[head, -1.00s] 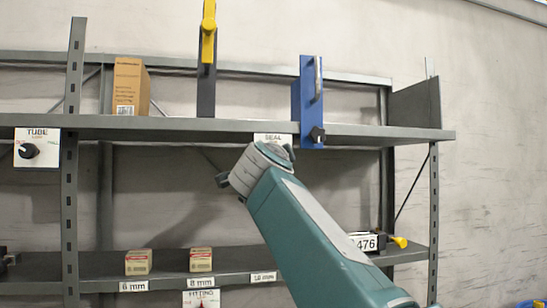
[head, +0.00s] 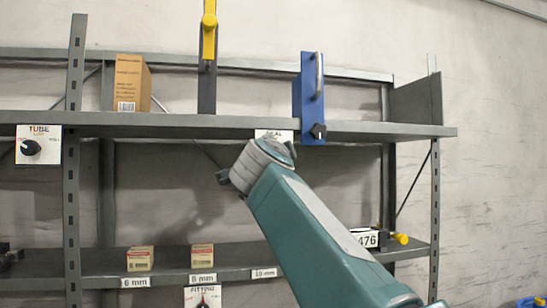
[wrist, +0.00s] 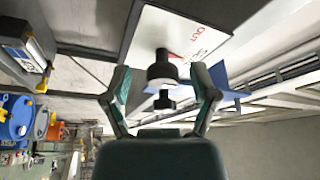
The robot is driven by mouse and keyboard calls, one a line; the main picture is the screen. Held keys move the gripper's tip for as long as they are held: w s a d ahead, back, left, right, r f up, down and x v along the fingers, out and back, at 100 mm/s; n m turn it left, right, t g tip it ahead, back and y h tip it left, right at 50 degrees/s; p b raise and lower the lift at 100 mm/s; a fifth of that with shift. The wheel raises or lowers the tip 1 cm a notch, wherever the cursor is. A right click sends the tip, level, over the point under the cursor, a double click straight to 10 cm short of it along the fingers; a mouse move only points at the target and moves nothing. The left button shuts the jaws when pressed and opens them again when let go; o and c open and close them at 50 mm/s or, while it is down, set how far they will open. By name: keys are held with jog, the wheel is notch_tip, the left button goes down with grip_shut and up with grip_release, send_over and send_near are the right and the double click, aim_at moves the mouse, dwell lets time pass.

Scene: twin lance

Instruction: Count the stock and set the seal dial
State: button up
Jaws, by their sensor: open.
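My gripper (wrist: 160,74) is open in the wrist view, its two fingers on either side of a black knob (wrist: 160,68) on a white panel (wrist: 178,32) with red "OUT" lettering. I cannot tell whether the fingers touch it. In the head view the seal label (head: 283,135) shows above my arm, which hides the dial and most of my gripper. For stock, a small box (head: 141,259) stands at the 6 mm label (head: 135,282) and another box (head: 202,257) at the 8 mm label (head: 203,278). No box shows at the 10 mm label (head: 264,273); my arm covers the area beside it.
A tube dial panel (head: 50,150) hangs at left, a fitting dial panel (head: 194,297) below. The upper shelf (head: 180,125) holds a cardboard box (head: 130,83), a yellow-handled upright (head: 207,90) and a blue upright (head: 308,85). A "476" sign (head: 368,239) stands lower right.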

jog(key=s+f, duration=0.2)
jog(key=s, duration=0.9)
jog(key=shift+s+a, duration=0.2)
jog(key=shift+a, duration=0.25)
jog(key=s+d+f+n+g, duration=0.4)
jog(key=s+d+f, duration=0.2)
jog(key=f, duration=0.9)
jog(key=s+d+f+n+g+y, duration=0.1)
jog(key=s+d+f+n+g, duration=0.4)
jog(key=f, duration=1)
jog(key=s+d+f+n+g, duration=0.5)
jog(key=s+d+f, duration=0.2)
jog(key=s+f, duration=0.4)
notch_tip(320, 180, down, 4)
jog(key=shift+f, duration=0.25)
jog(key=shift+d, duration=0.1)
jog(key=shift+c, duration=0.3)
